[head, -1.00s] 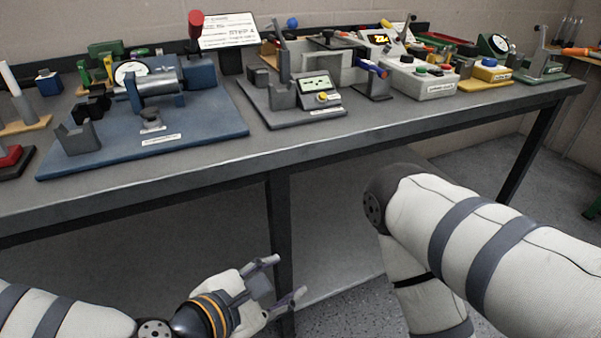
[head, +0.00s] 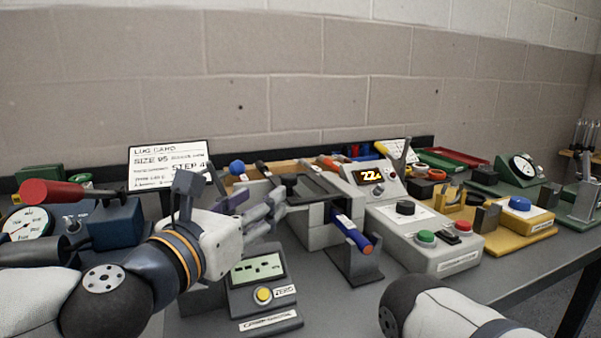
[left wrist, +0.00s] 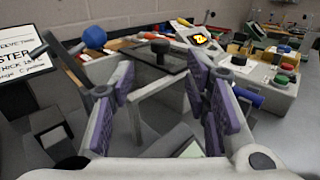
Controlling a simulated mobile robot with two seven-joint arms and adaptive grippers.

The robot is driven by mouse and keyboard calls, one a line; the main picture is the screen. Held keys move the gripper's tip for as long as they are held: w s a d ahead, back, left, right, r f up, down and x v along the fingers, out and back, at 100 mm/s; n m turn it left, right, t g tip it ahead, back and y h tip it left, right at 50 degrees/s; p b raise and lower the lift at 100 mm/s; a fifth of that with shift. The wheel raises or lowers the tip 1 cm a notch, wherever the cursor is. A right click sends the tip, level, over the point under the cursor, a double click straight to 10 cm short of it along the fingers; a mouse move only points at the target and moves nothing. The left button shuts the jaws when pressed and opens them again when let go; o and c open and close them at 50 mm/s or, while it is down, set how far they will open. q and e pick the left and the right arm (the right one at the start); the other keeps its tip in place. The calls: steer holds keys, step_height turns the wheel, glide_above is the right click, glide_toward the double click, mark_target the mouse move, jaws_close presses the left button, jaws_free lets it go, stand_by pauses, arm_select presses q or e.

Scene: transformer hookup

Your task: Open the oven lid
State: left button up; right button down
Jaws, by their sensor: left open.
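The oven appears to be the light grey open-sided box (head: 320,232) at mid-bench, with a dark flat lid (head: 318,186) on top. My left gripper (head: 268,208) is open and empty, just left of the box in the head view. No contact with the lid shows. My right gripper is out of view.
A meter with a yellow button (head: 263,294) stands below my left gripper. A blue-handled tool in a stand (head: 353,240) is just right of the oven. A control box with green and red buttons (head: 425,240) stands further right. A lug card (head: 168,163) stands behind left.

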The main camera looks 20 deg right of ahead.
mark_target(285, 181)
arm_select(q)
steer(key=x, duration=1.1)
jaws_close()
